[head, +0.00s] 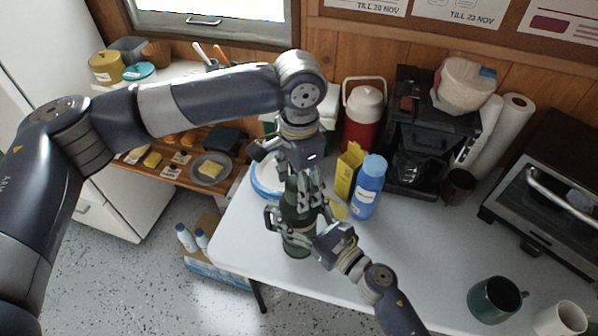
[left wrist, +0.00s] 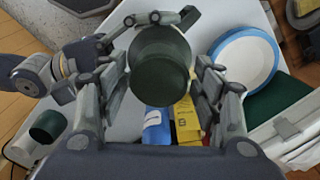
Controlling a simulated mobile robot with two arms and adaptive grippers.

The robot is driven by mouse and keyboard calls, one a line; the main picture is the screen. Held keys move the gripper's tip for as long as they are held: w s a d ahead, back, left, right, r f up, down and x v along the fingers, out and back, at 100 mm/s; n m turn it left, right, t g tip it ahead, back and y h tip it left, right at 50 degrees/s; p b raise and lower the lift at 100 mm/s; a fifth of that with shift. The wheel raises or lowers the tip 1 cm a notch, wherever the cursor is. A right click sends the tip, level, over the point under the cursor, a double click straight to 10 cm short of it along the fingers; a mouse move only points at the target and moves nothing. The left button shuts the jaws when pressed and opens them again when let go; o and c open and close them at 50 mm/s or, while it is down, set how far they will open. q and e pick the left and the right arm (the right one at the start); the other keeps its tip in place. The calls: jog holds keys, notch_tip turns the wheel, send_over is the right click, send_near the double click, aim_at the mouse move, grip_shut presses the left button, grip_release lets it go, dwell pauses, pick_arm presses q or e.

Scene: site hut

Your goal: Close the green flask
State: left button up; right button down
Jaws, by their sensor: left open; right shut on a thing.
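The dark green flask (head: 297,240) stands upright near the front left edge of the white table. My right gripper (head: 296,222) comes in from the lower right and is shut on the flask's body. My left gripper (head: 303,190) points down over the flask's top, with its fingers open on either side. In the left wrist view the flask's round dark green top (left wrist: 160,62) lies between my open left fingers (left wrist: 163,95). Fingers hide much of the flask's upper part in the head view, and I cannot tell whether a lid sits on it.
A blue bottle (head: 369,188) and a yellow carton (head: 347,172) stand close to the right of the flask. A blue-rimmed dish (head: 259,186) lies behind it. A dark green mug (head: 492,300) and a white mug (head: 562,320) stand far right. The table's middle is clear.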

pick_arm(q)
jog(key=shift+f, duration=0.1)
jog(key=c, duration=1.1)
jog(key=o, duration=1.2)
jog(key=shift+o, duration=0.2)
notch_tip(320, 180, up, 12)
